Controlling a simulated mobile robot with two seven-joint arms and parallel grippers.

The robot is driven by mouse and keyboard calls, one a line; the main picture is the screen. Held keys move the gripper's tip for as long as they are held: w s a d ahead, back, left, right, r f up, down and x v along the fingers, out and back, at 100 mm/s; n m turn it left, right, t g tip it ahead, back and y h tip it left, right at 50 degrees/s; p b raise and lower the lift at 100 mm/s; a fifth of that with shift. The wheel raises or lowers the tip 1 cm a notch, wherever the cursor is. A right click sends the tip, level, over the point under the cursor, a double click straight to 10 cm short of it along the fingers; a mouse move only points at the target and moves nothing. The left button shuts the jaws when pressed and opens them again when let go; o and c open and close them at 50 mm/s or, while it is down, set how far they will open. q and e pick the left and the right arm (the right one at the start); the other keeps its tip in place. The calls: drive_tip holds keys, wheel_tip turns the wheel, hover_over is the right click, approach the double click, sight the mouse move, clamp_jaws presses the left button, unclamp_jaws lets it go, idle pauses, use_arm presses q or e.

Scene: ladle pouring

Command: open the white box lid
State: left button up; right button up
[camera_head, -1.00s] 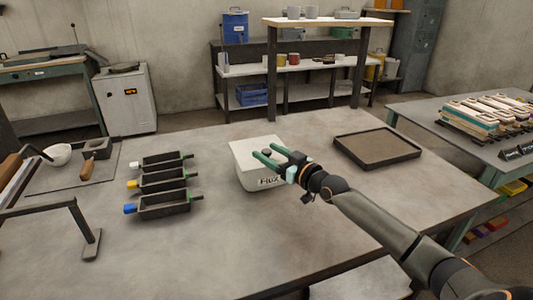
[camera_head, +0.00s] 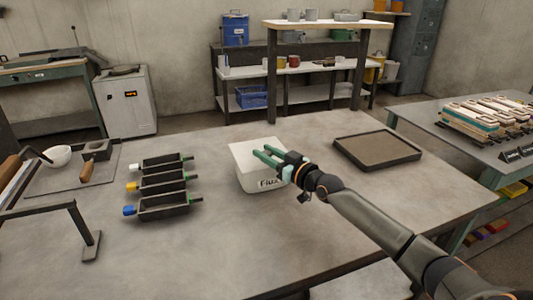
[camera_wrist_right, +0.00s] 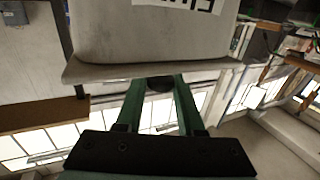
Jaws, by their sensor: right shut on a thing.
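The white box (camera_head: 262,181), labelled "Flux", stands on the middle of the worktable. Its pale lid (camera_head: 250,146) lies on top and looks closed. My right gripper (camera_head: 263,151) reaches over the lid from the right, its green fingers shut on the dark lid knob. In the right wrist view the knob (camera_wrist_right: 160,84) sits between the fingertips, with the lid (camera_wrist_right: 100,70) flat against the box (camera_wrist_right: 150,35). I see no clear gap between lid and box. My left gripper is not in view.
Several dark moulds (camera_head: 163,183) with coloured ends stand left of the box. A shallow dark tray (camera_head: 377,150) lies to its right. A white bowl (camera_head: 57,156) and a metal frame (camera_head: 88,240) are at the left. The table (camera_head: 240,245) in front is clear.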

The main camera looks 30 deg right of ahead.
clamp_jaws()
idle(0.7)
